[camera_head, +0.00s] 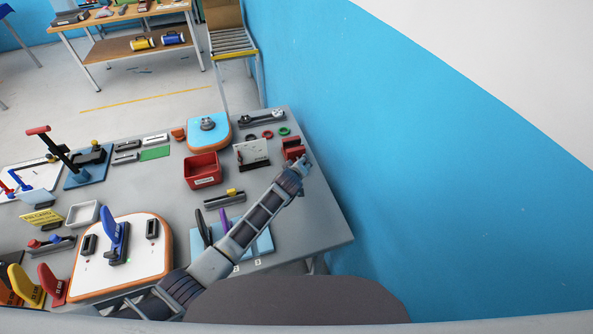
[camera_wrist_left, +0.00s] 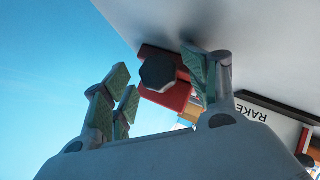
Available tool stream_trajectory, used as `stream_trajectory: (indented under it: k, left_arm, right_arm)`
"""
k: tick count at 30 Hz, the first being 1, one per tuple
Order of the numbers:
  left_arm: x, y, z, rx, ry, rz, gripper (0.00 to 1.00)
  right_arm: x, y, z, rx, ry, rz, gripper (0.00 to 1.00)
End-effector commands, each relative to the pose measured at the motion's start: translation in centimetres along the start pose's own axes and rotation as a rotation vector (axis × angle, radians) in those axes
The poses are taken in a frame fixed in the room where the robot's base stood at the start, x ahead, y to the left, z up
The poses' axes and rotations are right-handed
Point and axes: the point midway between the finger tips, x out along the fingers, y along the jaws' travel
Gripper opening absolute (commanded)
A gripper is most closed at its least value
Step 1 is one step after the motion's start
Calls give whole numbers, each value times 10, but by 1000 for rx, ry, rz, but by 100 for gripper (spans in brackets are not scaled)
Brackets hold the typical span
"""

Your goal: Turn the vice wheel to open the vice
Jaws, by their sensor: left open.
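The red vice (camera_head: 292,143) stands near the right edge of the table, by the blue wall, partly hidden by my left gripper. In the left wrist view the red vice body (camera_wrist_left: 180,97) shows with its dark, many-sided wheel (camera_wrist_left: 158,73) facing the camera. My left gripper (camera_head: 302,163) is at the vice in the head view. In the wrist view its open fingers (camera_wrist_left: 162,80) stand on either side of the wheel, with gaps visible; I cannot tell how far beyond the tips the wheel lies. My right gripper is not in view.
A white panel (camera_head: 252,152) stands left of the vice; it shows in the wrist view with the letters "RAKE" (camera_wrist_left: 255,112). A red bin (camera_head: 202,170), green ring (camera_head: 284,131) and blue-topped board (camera_head: 209,130) are nearby. The blue wall (camera_head: 400,170) closes off the right side.

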Motion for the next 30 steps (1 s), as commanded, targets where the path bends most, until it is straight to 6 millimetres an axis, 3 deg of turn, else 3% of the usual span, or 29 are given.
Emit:
stream_trajectory:
  k: [30]
  left_arm:
    - [-61,1,1,0,0,2,58]
  right_arm:
    - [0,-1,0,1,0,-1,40]
